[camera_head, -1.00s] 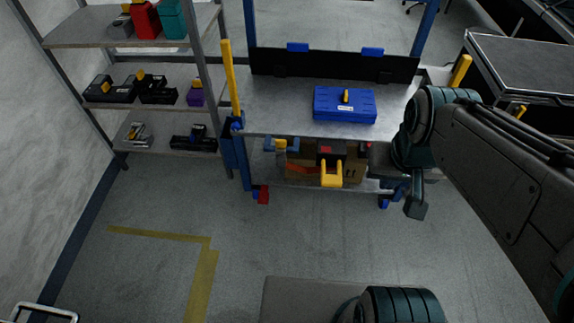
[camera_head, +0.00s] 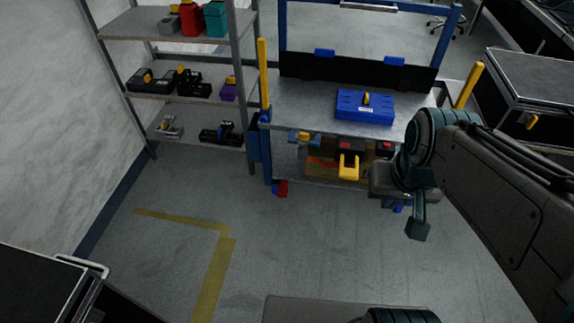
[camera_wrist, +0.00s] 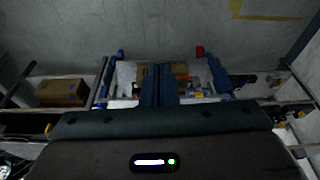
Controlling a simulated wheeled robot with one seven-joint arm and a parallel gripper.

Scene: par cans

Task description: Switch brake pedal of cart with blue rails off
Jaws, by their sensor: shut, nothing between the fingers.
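The cart with blue rails (camera_head: 267,170) stands ahead, with a grey top and a lower shelf. A small red pedal (camera_head: 282,188) shows low at its left front foot, near the floor. It also shows in the wrist view (camera_wrist: 200,51). A blue part (camera_head: 398,208) sits at the right front foot, partly hidden by my arm. My gripper (camera_head: 418,230) points down at the right front of the cart in the head view, apart from the red pedal. Its fingers (camera_wrist: 160,84) are together and empty in the wrist view.
A blue toolbox (camera_head: 365,106) lies on the cart top. A shelf unit (camera_head: 190,88) with tools stands left of the cart. A dark case (camera_head: 45,285) is at the lower left, and another (camera_head: 535,75) at the right. The floor before the cart is clear, with yellow tape (camera_head: 215,270).

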